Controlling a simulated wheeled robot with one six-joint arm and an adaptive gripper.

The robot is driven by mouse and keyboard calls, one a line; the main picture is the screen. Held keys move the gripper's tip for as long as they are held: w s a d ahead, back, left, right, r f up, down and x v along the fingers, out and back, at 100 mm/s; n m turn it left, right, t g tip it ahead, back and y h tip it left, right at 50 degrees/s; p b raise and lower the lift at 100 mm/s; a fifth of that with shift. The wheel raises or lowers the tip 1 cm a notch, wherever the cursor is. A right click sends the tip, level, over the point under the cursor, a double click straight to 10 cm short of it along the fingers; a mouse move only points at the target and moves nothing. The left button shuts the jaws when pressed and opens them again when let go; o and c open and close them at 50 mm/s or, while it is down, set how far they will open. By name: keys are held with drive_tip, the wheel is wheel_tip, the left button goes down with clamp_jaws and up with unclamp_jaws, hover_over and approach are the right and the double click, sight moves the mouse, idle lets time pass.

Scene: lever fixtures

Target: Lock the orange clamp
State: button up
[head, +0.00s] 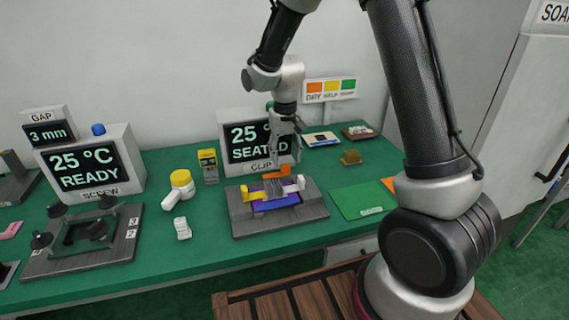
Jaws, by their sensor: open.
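The orange clamp (276,173) sits at the back of a grey fixture (247,228) in the middle of the green table. The fixture also holds a yellow part (255,195) on the left, a white part (300,183) on the right and a purple piece (268,206). My gripper (283,158) is open and points down just above the orange clamp. Whether its fingers touch the clamp cannot be told. The gripper partly hides the display behind it, which reads 25 and SEATED, above a CLIP label.
A SCREW display (89,163) reading READY and a dark clamp fixture (82,243) stand at the left.

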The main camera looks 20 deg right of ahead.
sight(285, 165)
drive_tip(key=shift+f, duration=1.85)
drive_tip(key=shift+c, duration=0.4)
clamp_jaws()
